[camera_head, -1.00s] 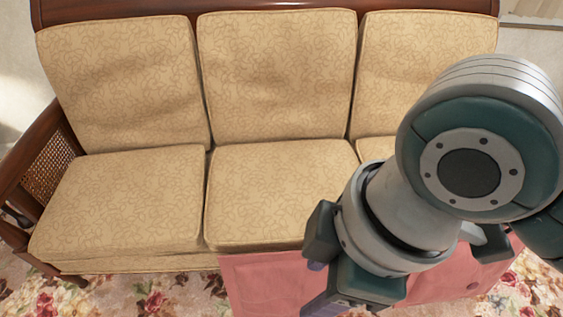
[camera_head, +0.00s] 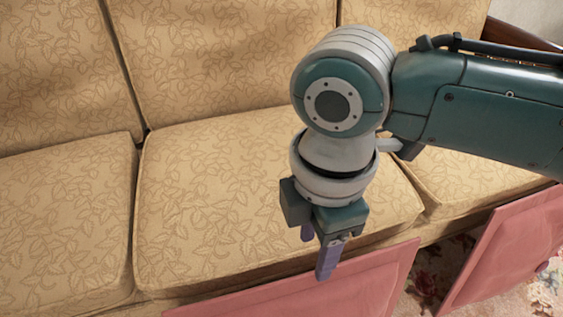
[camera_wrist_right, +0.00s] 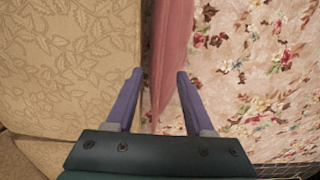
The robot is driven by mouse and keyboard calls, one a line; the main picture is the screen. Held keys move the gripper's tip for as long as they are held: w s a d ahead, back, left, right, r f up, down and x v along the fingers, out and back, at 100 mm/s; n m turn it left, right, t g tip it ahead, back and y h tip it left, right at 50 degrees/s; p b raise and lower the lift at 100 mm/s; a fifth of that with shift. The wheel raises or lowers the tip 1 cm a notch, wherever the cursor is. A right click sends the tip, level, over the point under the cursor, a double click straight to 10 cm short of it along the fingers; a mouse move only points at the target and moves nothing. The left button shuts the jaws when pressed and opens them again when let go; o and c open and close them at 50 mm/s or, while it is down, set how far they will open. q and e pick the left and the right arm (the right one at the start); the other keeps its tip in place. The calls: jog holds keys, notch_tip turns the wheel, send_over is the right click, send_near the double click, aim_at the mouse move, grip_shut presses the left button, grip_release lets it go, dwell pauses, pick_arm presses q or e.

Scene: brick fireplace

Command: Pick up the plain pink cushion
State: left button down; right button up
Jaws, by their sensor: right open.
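My right gripper (camera_head: 317,255) points down in front of the sofa's middle seat in the head view. In the right wrist view the gripper (camera_wrist_right: 160,74) is open, with a gap between its purple fingers and nothing held. A pink strip (camera_wrist_right: 172,60) shows beyond the fingers in the wrist view. My left gripper is not in view.
The sofa (camera_head: 220,200) has patterned beige seat and back cushions and fills most of the head view. Floral carpet (camera_head: 437,270) shows between the panels and fills the wrist view's right side.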

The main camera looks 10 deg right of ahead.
aim_at(305, 276)
notch_tip(305, 276, down, 3)
jog(key=shift+s+b, duration=0.15)
jog(key=shift+b, duration=0.55)
jog(key=f+b, duration=0.4)
jog(key=f, duration=0.1)
jog(key=shift+a+b, duration=0.35)
jog(key=shift+a, duration=0.05)
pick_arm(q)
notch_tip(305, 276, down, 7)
pick_arm(e)
grip_shut()
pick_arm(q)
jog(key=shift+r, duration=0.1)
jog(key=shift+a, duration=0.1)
pick_arm(e)
jog(key=shift+r, duration=0.1)
